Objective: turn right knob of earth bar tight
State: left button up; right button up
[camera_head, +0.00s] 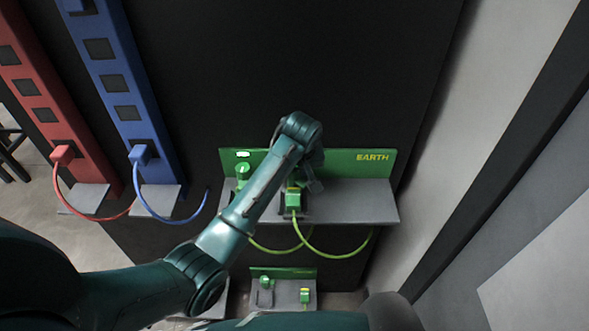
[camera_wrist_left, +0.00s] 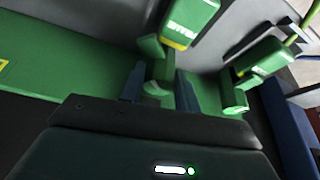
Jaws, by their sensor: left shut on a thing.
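The green earth bar (camera_head: 335,165) with "EARTH" lettering stands on the dark wall above a grey shelf. It crosses the left wrist view too (camera_wrist_left: 70,75). My left gripper (camera_head: 312,182) is at the bar, right of its middle; the arm hides part of it. In the left wrist view its fingers (camera_wrist_left: 160,90) are on both sides of the green right knob (camera_wrist_left: 155,88), shut on it. The left knob (camera_head: 243,172) is free; it also shows in the wrist view (camera_wrist_left: 232,97). The right knob is hidden in the head view. My right gripper is out of view.
A green plug (camera_head: 293,200) with a cable sits below the gripper; two plugs (camera_wrist_left: 190,20) show in the wrist view. A lower shelf (camera_head: 285,290) holds similar green parts. Blue (camera_head: 122,85) and red (camera_head: 40,90) bars with cables stand left. The wall above is clear.

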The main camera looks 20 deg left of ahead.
pick_arm(q)
jog(key=c, duration=0.4)
jog(key=shift+m, duration=0.4)
jog(key=m, duration=0.1)
jog(key=m+h, duration=0.1)
jog(key=m, duration=0.1)
jog(key=shift+a+m+t+h, duration=0.2)
jog(key=shift+m+t+h, duration=0.1)
jog(key=shift+a+m+h, duration=0.1)
jog(key=shift+m+h, duration=0.8)
jog(key=shift+m, duration=1.3)
jog(key=o, duration=1)
jog(key=shift+a+r, duration=0.1)
